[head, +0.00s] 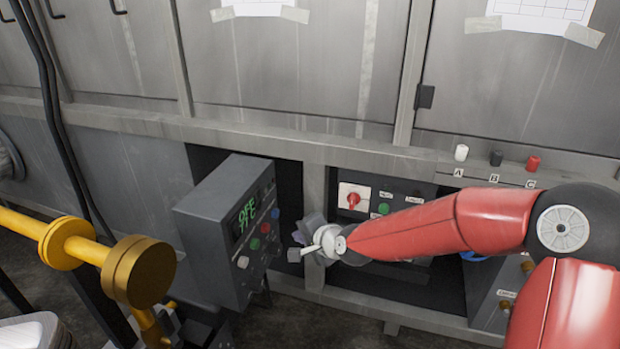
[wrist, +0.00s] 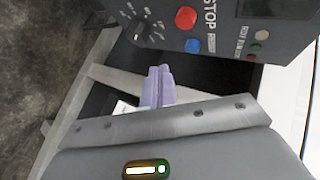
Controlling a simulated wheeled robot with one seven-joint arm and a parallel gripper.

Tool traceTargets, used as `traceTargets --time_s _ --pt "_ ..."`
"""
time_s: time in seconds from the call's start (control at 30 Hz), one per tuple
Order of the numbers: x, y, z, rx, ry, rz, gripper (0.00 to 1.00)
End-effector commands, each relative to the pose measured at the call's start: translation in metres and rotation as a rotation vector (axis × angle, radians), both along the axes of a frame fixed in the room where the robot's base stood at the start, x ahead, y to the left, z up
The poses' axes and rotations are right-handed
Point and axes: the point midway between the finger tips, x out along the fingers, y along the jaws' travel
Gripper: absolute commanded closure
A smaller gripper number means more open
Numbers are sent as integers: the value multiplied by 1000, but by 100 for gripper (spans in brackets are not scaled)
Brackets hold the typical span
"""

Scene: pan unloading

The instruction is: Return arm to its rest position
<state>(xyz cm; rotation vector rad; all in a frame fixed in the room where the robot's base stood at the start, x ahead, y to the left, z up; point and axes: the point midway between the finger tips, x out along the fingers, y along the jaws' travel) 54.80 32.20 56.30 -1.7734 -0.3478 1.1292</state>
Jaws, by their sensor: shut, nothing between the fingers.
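My gripper (head: 299,238) is at the end of my red arm, near the middle of the head view. It is just right of a grey control box (head: 207,258) with a green display. In the wrist view its pale purple fingers (wrist: 158,86) are together with nothing between them. The box's face, with a STOP label, a red button and a blue button, fills the top of the wrist view. I cannot tell the exact gap between gripper and box. My forearm hides part of the panel behind it.
A recessed panel with a red switch (head: 353,200) sits behind my arm. White, black and red knobs (head: 533,163) stand on a ledge at right. A yellow pipe with a round end (head: 138,271) juts in at left. Grey cabinet doors (head: 290,70) line the back.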

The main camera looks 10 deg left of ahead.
Motion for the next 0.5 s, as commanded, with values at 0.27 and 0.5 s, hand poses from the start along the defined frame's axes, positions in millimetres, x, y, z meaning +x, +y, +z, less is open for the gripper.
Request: traceTargets --time_s 0.27,0.5 --pt "-17 -45 3 -270 -69 59 100" --pt "-60 -150 37 -710 -125 123 100"
